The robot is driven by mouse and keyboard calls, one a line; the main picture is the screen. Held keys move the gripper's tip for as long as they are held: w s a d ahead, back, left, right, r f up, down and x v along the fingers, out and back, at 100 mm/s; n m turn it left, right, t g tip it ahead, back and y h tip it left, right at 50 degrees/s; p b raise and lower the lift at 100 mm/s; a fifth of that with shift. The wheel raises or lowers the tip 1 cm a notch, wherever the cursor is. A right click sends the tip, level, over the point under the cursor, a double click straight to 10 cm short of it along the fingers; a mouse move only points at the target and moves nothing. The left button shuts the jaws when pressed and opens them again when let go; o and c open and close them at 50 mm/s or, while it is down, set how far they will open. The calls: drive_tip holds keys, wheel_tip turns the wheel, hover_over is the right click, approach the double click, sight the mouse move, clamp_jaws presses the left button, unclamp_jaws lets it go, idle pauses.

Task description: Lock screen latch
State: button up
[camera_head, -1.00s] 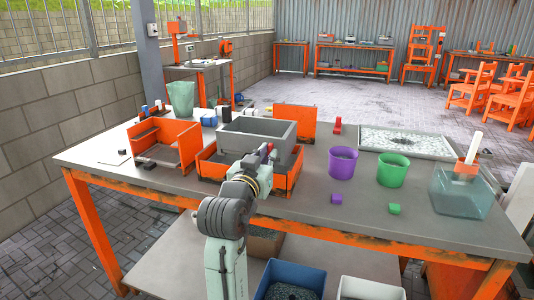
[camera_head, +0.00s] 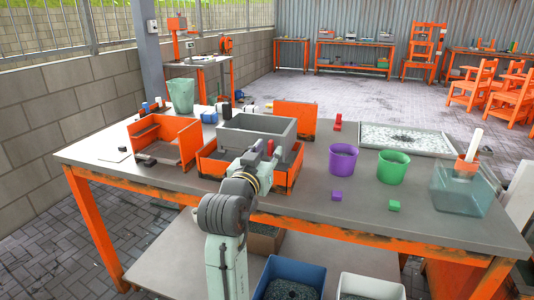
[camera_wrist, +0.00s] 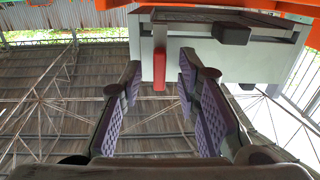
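The screen box, a grey open-topped box (camera_head: 258,128), sits in an orange frame (camera_head: 209,160) at the middle of the table. A red bar, apparently the latch handle (camera_wrist: 159,68), sticks out from the grey box wall (camera_wrist: 205,62) in the wrist view. My gripper (camera_wrist: 160,72) is open, with purple-padded fingers on either side of the red bar. Gaps show between the bar and both pads. In the head view my gripper (camera_head: 259,150) is small at the box's near side, and its contact with the latch cannot be made out.
An orange open tray (camera_head: 176,136) stands left of the box. A purple cup (camera_head: 343,160), a green cup (camera_head: 393,167) and a clear container (camera_head: 461,190) stand to the right. Small purple (camera_head: 336,196) and green (camera_head: 394,205) blocks lie near the front edge.

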drive_tip(key=v, duration=1.2)
